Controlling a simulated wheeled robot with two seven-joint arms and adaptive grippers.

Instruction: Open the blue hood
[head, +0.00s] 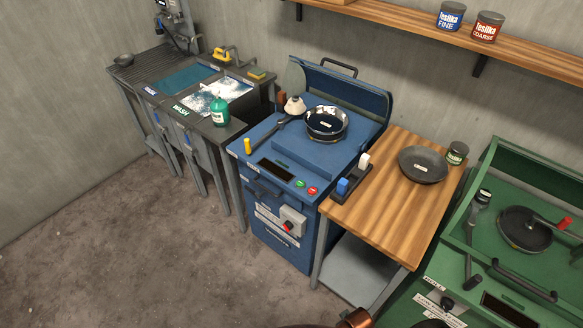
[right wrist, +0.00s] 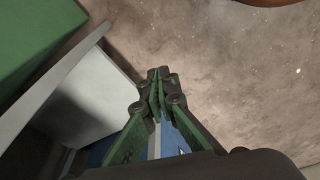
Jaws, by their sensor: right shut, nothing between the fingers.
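The blue hood (head: 345,90) stands raised and tilted back at the rear of the blue machine (head: 285,222). Its dark handle (head: 340,67) is at the top edge, near the wall. A dark bowl (head: 326,123) sits uncovered on the machine's top in front of the hood. My right gripper (right wrist: 158,82) shows in the right wrist view, shut and empty, pointing over the floor and apart from the hood. My left gripper is not in view.
A wooden table (head: 387,198) with a dark pan (head: 422,165) stands right of the blue machine. A green machine (head: 460,275) is at the lower right. A sink unit (head: 170,95) is at the left. The concrete floor (head: 120,240) in front is clear.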

